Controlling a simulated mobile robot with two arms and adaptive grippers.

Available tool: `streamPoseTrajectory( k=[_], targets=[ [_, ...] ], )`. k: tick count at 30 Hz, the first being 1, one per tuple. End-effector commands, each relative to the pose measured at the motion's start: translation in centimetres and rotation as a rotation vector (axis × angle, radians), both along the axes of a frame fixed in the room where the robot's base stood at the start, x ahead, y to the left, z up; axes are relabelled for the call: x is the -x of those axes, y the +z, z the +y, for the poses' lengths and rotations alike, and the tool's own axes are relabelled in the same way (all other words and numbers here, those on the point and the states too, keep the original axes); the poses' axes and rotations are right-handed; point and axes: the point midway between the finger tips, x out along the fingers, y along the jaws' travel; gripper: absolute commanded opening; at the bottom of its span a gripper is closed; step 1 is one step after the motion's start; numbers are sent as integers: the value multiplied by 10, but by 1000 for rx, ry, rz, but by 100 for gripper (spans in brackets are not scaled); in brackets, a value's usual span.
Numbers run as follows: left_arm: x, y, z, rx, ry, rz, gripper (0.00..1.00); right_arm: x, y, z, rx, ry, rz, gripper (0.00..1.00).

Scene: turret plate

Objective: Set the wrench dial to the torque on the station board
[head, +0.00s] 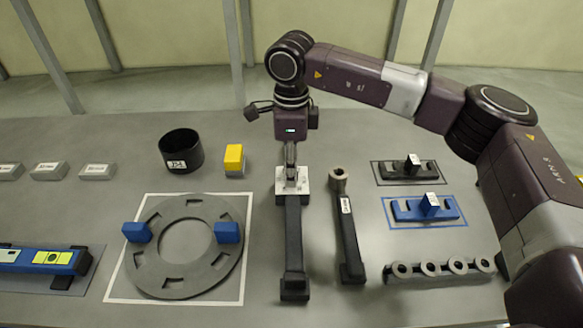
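A long black wrench (294,240) lies on the grey table, its handle toward me. At its far end is a white plate with small dark marks (303,184), which looks like the dial face. My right gripper (291,172) points straight down at the middle of this plate. Its fingers show edge-on, one in line with the other, so their gap and any grip on a knob are hidden. A second black tool (348,235) with a round grey socket end and a white label lies to the right. My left gripper is out of view. No readable station board shows.
A grey slotted ring plate (188,283) with two blue blocks (228,232) sits on a white-outlined square at left. Behind it stand a black cup (181,151) and a yellow block (234,160). Black (407,170) and blue racks (425,208) and a row of rings (440,269) lie right.

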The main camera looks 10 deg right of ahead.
Motion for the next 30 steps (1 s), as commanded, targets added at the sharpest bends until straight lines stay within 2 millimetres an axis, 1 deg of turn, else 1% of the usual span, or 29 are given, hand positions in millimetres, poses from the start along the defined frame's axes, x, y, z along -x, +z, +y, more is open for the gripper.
streamPoseTrajectory(
  k=[9,11,13,17,24,27,30],
  targets=[
    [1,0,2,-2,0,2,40,1,-1,0,1,0,2,39],
    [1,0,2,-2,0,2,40,0,2,0,1,0,2,39],
    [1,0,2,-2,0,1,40,0,9,0,0,0,0,39],
    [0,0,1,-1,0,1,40,0,32,0,0,0,-1,39],
    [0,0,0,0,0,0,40,1,84,1,0,-1,-2,39],
    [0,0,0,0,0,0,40,2,100,0,1,-1,0,39],
    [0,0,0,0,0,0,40,2,111,0,2,-1,0,39]
  ],
)
